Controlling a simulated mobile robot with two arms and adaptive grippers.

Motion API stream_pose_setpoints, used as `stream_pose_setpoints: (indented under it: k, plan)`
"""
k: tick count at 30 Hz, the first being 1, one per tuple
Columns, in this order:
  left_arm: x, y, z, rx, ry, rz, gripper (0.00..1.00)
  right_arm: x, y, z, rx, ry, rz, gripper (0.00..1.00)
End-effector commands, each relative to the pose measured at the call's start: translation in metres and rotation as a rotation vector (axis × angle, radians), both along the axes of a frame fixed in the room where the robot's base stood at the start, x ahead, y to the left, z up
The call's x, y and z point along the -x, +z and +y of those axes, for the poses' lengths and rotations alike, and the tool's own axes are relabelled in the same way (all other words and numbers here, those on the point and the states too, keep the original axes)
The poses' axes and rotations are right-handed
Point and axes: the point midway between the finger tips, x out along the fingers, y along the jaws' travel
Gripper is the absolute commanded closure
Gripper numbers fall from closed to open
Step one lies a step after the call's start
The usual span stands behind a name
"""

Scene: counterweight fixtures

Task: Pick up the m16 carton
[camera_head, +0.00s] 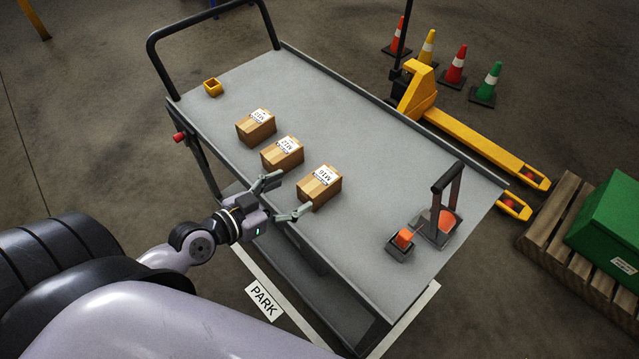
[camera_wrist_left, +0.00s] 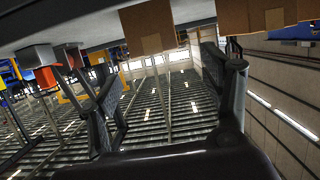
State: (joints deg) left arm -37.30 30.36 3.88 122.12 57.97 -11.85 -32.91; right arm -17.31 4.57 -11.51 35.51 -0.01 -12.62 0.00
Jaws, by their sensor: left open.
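The M16 carton (camera_head: 320,187) is a small brown box with a white label on top. It stands on the grey cart top (camera_head: 365,150), last in a row of three cartons. My left gripper (camera_head: 291,194) is open and empty at the cart's near edge, its fingers pointing toward the M16 carton. A small gap seems to separate the fingertips from the carton. In the left wrist view, which looks upside down, the carton (camera_wrist_left: 148,30) shows between and beyond the open fingers (camera_wrist_left: 170,70). My right gripper is not in view.
The M12 carton (camera_head: 283,152) stands close beside it, with another carton (camera_head: 256,127) behind. A yellow square piece (camera_head: 213,87) lies at the far left. Cart top between is clear.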

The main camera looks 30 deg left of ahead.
Motion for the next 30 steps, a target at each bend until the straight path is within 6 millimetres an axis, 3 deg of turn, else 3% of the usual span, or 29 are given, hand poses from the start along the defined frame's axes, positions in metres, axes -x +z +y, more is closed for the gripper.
stream_pose_setpoints:
  k: [6,14,24,30]
  plan:
    - [-0.028,-0.007,-0.009,0.002,0.003,0.000,0.28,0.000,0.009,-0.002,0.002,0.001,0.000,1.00]
    - [-0.041,-0.012,-0.015,0.002,0.001,0.000,0.28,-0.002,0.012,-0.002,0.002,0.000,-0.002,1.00]
    - [-0.078,-0.024,-0.031,0.000,0.002,0.000,0.28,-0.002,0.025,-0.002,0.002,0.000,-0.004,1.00]
    - [-0.083,-0.028,-0.033,0.000,0.000,0.002,0.28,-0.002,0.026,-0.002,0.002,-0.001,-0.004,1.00]
